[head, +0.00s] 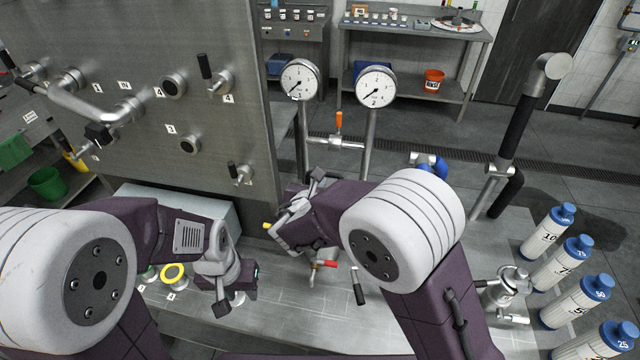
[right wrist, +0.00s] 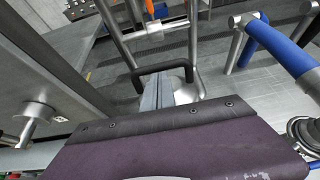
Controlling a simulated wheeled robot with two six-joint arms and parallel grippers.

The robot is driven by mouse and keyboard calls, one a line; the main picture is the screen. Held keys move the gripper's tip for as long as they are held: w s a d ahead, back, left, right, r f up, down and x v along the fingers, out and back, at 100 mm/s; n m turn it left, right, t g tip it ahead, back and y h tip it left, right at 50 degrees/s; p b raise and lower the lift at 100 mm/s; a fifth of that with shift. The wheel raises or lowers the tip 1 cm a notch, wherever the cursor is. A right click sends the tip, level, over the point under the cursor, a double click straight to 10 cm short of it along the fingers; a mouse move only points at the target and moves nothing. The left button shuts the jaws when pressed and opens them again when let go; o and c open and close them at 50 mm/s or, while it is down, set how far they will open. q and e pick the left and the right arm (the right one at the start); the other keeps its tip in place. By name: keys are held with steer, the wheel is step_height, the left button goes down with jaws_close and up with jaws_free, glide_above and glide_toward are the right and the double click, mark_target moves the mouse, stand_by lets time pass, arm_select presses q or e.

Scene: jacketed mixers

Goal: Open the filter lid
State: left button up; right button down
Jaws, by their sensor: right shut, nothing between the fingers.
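A small steel vessel with a round clamped top (head: 512,281) stands on the bench at the right in the head view; it looks like the filter with its lid on, though no label is readable. My right gripper (head: 303,203) is well left of it, near the middle of the bench. In the right wrist view the right gripper's fingers (right wrist: 168,92) are together and hold nothing. My left gripper (head: 235,290) hangs over the bench's left part, far from the vessel; its finger opening is unclear.
Two gauges (head: 299,79) (head: 376,87) stand on pipes behind the right gripper. An orange-handled valve (head: 338,123) sits between the pipes. A steel panel (head: 180,130) with valves rises at left. Several blue-capped bottles (head: 547,232) line the right edge. A tall black-sleeved pipe (head: 517,125) stands behind the vessel.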

steer(key=shift+w+d+r+g+p, duration=0.1)
steer(key=shift+w+r+g+p, duration=0.35)
steer(key=shift+p, duration=0.8)
steer(key=shift+w+r+p, duration=0.1)
steer(key=shift+r+p, duration=0.05)
steer(key=shift+p, duration=0.25)
steer(key=w+r+g+p, duration=0.1)
steer(key=p, duration=0.2)
steer(key=w+r+g+p, duration=0.1)
steer(key=w+p, duration=0.1)
steer(key=p, duration=0.2)
steer(key=shift+w+d+r+y, duration=0.15)
steer(key=shift+d+y, duration=0.25)
steer(key=p, duration=0.5)
glide_toward(334, 141)
steer(key=a+x, duration=0.1)
steer(key=x, duration=0.3)
steer(key=shift+w+d+f+p, duration=0.4)
steer(key=shift+w+d, duration=0.3)
steer(key=shift+w, duration=0.2)
steer(key=shift+w+f, duration=0.2)
steer(key=shift+f, duration=0.05)
steer(key=shift+s+f, duration=0.1)
